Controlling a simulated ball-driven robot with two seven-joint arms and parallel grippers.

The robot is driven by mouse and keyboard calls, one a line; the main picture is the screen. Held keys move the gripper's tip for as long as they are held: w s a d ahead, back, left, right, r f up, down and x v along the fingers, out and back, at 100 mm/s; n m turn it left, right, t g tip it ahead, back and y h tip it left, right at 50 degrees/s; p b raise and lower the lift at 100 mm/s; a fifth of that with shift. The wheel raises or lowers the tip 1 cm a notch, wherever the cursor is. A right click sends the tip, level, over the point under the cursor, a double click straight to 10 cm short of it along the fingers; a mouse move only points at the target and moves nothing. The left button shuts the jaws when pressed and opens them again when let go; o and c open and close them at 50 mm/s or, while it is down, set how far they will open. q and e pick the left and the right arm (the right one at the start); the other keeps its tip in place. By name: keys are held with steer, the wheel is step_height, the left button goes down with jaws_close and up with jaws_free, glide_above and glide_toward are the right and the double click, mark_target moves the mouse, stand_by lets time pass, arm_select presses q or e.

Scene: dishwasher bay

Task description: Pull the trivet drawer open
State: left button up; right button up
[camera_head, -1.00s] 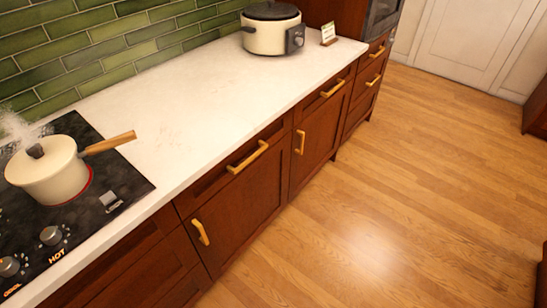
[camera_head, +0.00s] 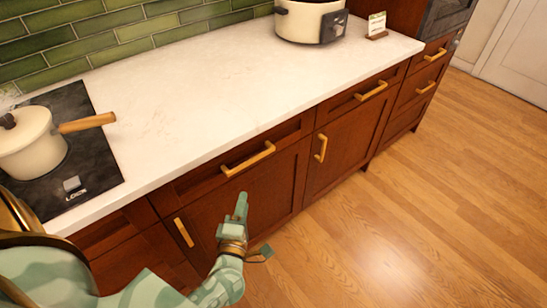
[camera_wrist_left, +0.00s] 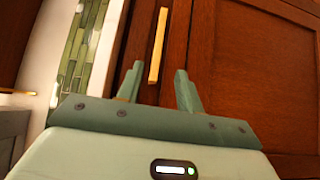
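Wooden drawers with yellow bar handles run beneath the white counter; all look closed, and no mark shows which one is the trivet drawer. My left gripper (camera_head: 240,204) is in front of the cabinet, below the nearer drawer's handle (camera_head: 248,158) and apart from it in the head view. The left wrist view shows my left gripper (camera_wrist_left: 158,82) open and empty, with its two fingers spread. A yellow handle (camera_wrist_left: 158,44) lies beyond the fingertips, roughly in line with the gap between them. My right gripper is in neither view.
A white pot (camera_head: 30,143) with a wooden handle stands on the black cooktop (camera_head: 92,165). A cream cooker (camera_head: 308,22) and a small card stand (camera_head: 376,25) are at the counter's far end. The counter (camera_head: 200,95) between is bare. The wooden floor (camera_head: 430,200) at right is clear.

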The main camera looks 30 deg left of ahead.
mark_target(252, 162)
arm_select(q)
steer(key=b+x, duration=0.1)
steer(key=x, duration=0.6)
steer(key=b+x, duration=0.2)
steer(key=x, duration=0.6)
steer(key=shift+a, duration=0.3)
steer(key=shift+w+a+r, duration=0.1)
steer(key=shift+w+a, duration=0.05)
steer(key=shift+w, duration=0.25)
jaws_close()
